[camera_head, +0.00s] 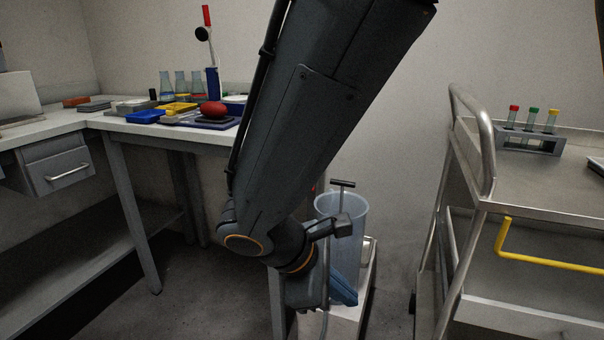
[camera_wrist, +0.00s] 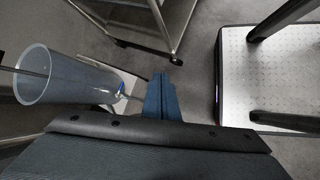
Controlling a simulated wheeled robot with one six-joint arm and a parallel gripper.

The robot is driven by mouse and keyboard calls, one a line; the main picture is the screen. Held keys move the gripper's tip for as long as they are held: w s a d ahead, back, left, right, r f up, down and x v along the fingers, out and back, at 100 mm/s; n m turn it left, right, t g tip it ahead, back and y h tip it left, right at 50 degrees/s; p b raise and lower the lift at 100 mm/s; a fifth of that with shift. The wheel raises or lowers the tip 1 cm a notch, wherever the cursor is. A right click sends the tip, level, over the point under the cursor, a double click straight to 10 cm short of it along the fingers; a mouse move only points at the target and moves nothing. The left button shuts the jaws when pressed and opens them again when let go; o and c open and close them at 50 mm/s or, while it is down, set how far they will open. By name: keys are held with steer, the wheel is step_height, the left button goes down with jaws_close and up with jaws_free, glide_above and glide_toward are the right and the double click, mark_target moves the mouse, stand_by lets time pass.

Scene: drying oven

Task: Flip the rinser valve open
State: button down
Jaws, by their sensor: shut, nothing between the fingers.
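The rinser is a tall translucent cylinder (camera_head: 345,215) with a T-shaped handle standing out of its top. It stands on a low white stand (camera_head: 345,318), partly behind my arm. In the wrist view the cylinder (camera_wrist: 70,80) lies to the left, its open rim toward the camera. A small blue part (camera_wrist: 121,89), which looks like the valve, shows at its lower end beside a thin pale piece. My gripper (camera_wrist: 160,78) has blue fingers that are shut and empty, to the right of that part and apart from it. In the head view my gripper (camera_head: 346,296) hides the valve.
A steel trolley (camera_head: 535,175) with a yellow handle (camera_head: 500,238) and a test tube rack (camera_head: 530,142) stands at the right. A bench (camera_head: 120,126) with flasks, trays and a red ball (camera_head: 213,109) is at the left. Floor shows between trolley and stand.

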steer(key=w+a+r+n+t+h+p, duration=0.2)
steer(key=w+a+r+n+t+p, duration=0.1)
steer(key=w+r+n+t+p, duration=0.45)
steer(key=w+a+f+n+t+y+p, duration=0.1)
steer(key=w+a+n+t+y+p, duration=0.2)
steer(key=w+a+n+p, duration=0.3)
steer(key=a+n+y, duration=0.1)
steer(key=a+n, duration=0.1)
steer(key=a, duration=0.1)
steer(key=shift+w+f, duration=0.15)
steer(key=shift+w, duration=0.05)
steer(key=shift+n, duration=0.25)
steer(key=x, duration=1)
step_height(320, 180, up, 4)
steer(key=shift+f+p, duration=0.1)
steer(key=shift+p, duration=0.55)
